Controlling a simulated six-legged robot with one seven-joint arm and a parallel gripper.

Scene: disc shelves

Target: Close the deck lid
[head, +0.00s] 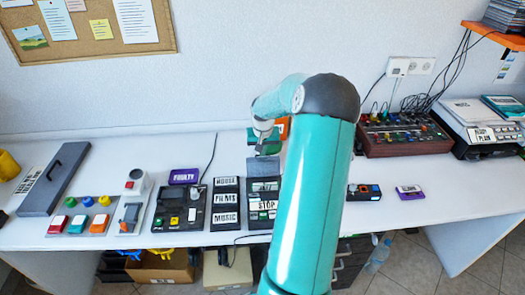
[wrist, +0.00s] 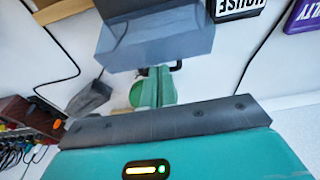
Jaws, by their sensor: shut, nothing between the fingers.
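The deck (head: 263,205) is a dark unit with a STOP label, near the middle of the table and partly hidden by my arm. A grey panel, apparently its lid (head: 264,166), stands raised at the deck's back. In the wrist view the lid shows as a grey block (wrist: 155,42) just beyond the fingertips. My gripper (head: 264,143) is shut and empty, close above and behind the lid. In the wrist view my gripper (wrist: 158,80) has its fingers together; I cannot tell whether they touch the lid.
A label block with HOUSE, FILMS and MUSIC (head: 226,204) stands left of the deck. A purple FAULTY case (head: 184,176) and a black button unit (head: 178,208) are further left. A brown mixer (head: 405,136) stands at the back right.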

